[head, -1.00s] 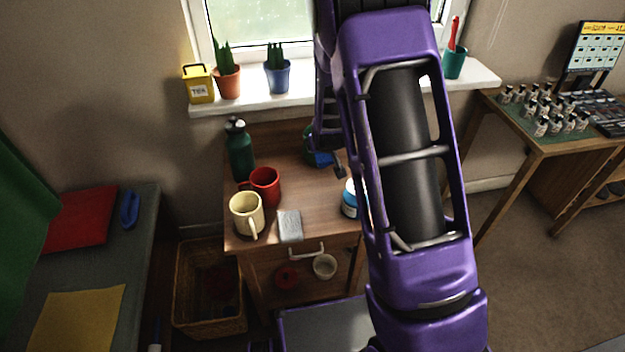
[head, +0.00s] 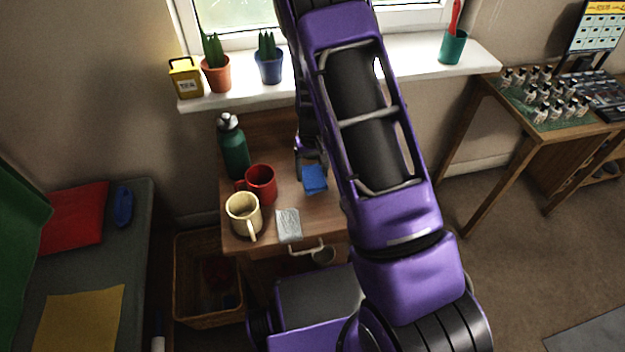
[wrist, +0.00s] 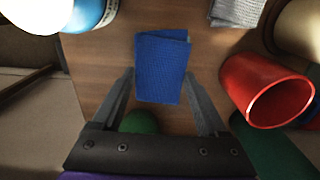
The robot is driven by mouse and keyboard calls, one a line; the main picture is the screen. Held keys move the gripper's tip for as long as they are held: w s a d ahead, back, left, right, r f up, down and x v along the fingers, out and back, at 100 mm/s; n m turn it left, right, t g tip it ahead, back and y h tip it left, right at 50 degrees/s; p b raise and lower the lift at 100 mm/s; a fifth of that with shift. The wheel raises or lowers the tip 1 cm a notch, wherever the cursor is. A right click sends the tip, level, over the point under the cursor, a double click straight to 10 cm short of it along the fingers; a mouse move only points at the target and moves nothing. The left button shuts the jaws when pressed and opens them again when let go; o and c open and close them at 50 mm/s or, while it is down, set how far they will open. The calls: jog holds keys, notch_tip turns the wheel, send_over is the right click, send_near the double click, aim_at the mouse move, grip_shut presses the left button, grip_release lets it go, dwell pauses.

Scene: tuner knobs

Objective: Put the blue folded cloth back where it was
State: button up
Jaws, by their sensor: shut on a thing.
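The blue folded cloth (head: 314,179) is over the wooden table, right of the red mug, in the head view. It also shows in the wrist view (wrist: 162,68), between the tips of my two fingers. My gripper (wrist: 160,78) is shut on the cloth; in the head view my gripper (head: 312,160) is partly covered by my arm. I cannot tell whether the cloth touches the tabletop (head: 268,212) or hangs just above it.
A red mug (head: 262,183), cream mug (head: 243,213), green bottle (head: 233,148) and grey folded cloth (head: 288,225) stand left of the blue cloth. A blue-and-white jar (wrist: 88,12) and a green rounded thing (wrist: 138,122) show in the wrist view.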

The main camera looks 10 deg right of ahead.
aim_at(313, 172)
jog(key=shift+f, duration=2)
jog(key=shift+f+b, duration=0.15)
jog(key=shift+b, duration=0.15)
jog(key=o, duration=1.1)
jog(key=shift+r, duration=0.25)
notch_tip(313, 172, up, 12)
jog(key=shift+f+p, duration=0.1)
jog(key=shift+p, duration=0.55)
